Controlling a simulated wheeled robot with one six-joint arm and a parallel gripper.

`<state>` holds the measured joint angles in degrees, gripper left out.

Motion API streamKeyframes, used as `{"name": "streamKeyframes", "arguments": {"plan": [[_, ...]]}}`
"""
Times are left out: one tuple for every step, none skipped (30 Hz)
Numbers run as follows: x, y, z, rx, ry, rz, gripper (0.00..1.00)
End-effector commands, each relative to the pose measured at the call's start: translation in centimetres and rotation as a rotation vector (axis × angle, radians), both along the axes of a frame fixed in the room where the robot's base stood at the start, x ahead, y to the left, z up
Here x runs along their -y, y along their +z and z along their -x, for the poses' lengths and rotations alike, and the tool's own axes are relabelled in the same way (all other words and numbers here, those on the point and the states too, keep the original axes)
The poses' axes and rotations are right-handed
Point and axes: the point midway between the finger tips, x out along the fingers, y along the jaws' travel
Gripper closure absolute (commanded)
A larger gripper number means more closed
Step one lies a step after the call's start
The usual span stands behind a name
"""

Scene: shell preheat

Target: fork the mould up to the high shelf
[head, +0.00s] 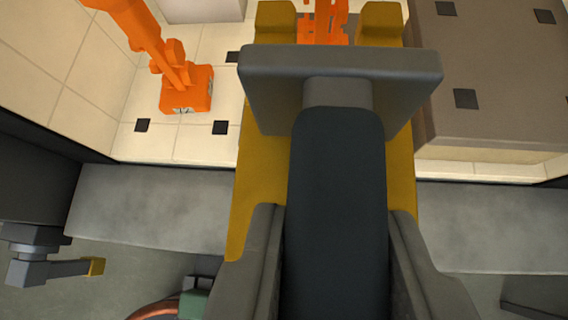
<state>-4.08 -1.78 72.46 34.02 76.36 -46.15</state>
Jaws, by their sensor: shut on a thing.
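My gripper (333,215) has its two grey fingers closed on either side of the dark handle (337,165) of a fork-like tool. The handle runs forward to a wide grey crossbar (340,62). The tool's tines cannot be made out past the crossbar. An orange branching piece (322,25) shows beyond the crossbar, cut off by the top edge. It may be the mould, and I cannot tell whether it rests on the tool. The high shelf cannot be identified in this view.
An ochre structure (258,185) lies under the tool, with two raised blocks at the top. Another orange piece (187,95) stands on pale tiles to the left. A brown block (490,95) is at the right. A grey fitting with a yellow tip (95,267) juts in lower left.

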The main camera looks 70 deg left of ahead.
Motion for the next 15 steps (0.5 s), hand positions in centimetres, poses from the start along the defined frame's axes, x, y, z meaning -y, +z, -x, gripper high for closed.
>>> {"name": "streamKeyframes", "arguments": {"plan": [[-0.2, 0.0, -0.1, 0.001, 0.001, 0.0, 1.0], [-0.3, 0.0, -0.2, 0.001, 0.001, 0.0, 1.0], [-0.4, 0.0, -0.3, 0.001, 0.001, -0.001, 1.0], [-0.5, 0.0, -0.4, 0.001, 0.001, -0.001, 1.0], [-0.7, -0.1, -0.5, 0.001, 0.001, -0.001, 1.0], [-0.9, -0.1, -0.7, 0.001, 0.001, -0.001, 1.0], [-1.0, -0.1, -0.8, 0.001, 0.001, -0.001, 1.0], [-1.2, -0.1, -0.9, 0.001, 0.001, -0.001, 1.0], [-1.4, -0.2, -1.1, 0.001, 0.001, -0.001, 1.0], [-1.5, -0.2, -1.2, 0.001, 0.001, -0.001, 1.0], [-1.7, -0.2, -1.3, 0.001, 0.001, -0.001, 1.0], [-1.9, -0.3, -1.5, 0.001, 0.001, -0.001, 1.0], [-2.1, -0.3, -1.6, 0.001, 0.001, -0.001, 1.0], [-2.2, -0.3, -1.7, 0.001, 0.001, -0.001, 1.0], [-2.4, -0.3, -1.9, 0.001, 0.001, -0.001, 1.0]]}}
